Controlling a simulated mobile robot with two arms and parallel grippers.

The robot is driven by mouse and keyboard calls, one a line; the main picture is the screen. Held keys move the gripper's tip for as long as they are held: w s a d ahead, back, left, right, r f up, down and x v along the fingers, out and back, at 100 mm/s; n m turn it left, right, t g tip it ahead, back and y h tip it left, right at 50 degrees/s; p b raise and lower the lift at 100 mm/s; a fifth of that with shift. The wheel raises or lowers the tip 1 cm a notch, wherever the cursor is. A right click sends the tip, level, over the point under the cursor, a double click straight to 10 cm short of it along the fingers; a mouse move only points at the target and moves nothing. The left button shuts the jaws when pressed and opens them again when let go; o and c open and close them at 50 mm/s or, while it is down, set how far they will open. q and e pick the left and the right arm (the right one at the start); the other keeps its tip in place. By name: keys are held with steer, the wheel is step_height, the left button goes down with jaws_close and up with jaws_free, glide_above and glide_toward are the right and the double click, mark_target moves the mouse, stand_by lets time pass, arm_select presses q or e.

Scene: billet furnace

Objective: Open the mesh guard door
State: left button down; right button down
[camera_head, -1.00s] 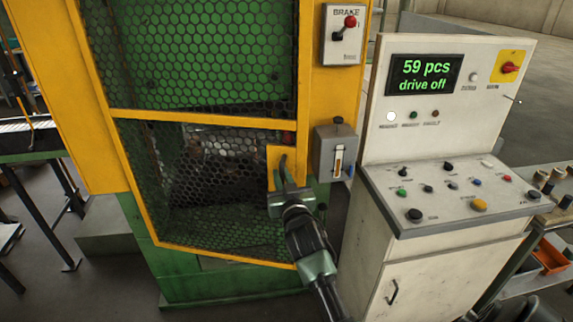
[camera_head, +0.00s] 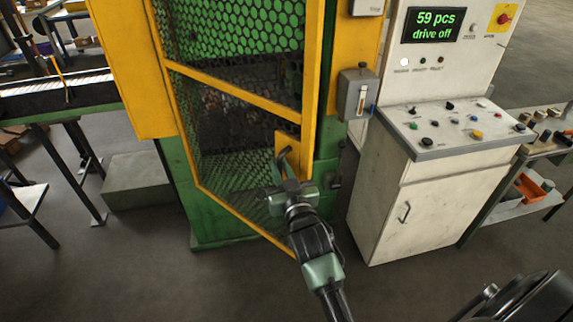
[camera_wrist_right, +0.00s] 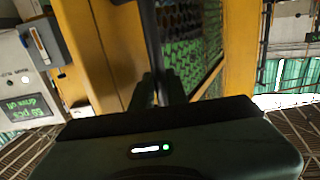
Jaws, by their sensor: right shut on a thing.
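The mesh guard door (camera_head: 235,88) has a yellow frame and dark hexagonal mesh. It stands partly open, its right side swung out toward me from the green and yellow machine. Its dark bar handle (camera_head: 282,161) sits on a yellow plate at the door's right edge. My right gripper (camera_head: 284,178) is shut on the handle. In the right wrist view the dark handle bar (camera_wrist_right: 160,50) runs down between the fingers, with the yellow frame (camera_wrist_right: 243,45) and mesh behind. The fingertips are partly dark and hard to make out.
A white control cabinet (camera_head: 395,205) with a sloped button panel stands close right of the door. A grey switch box (camera_head: 356,93) is on the machine's post. A roller table (camera_head: 60,90) stands left, a parts cart (camera_head: 520,195) far right. The floor in front is clear.

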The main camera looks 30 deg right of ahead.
steer(key=shift+a+r, duration=0.2)
steer(key=shift+a, duration=0.05)
steer(key=c, duration=1.6)
jaws_free()
steer(key=shift+o, duration=1)
steer(key=shift+w+f, duration=0.1)
steer(key=shift+f, duration=0.1)
steer(key=s+a+b, duration=0.1)
steer(key=s+b, duration=0.1)
steer(key=s, duration=0.5)
steer(key=shift+s+a, duration=0.2)
steer(key=shift+s, duration=0.15)
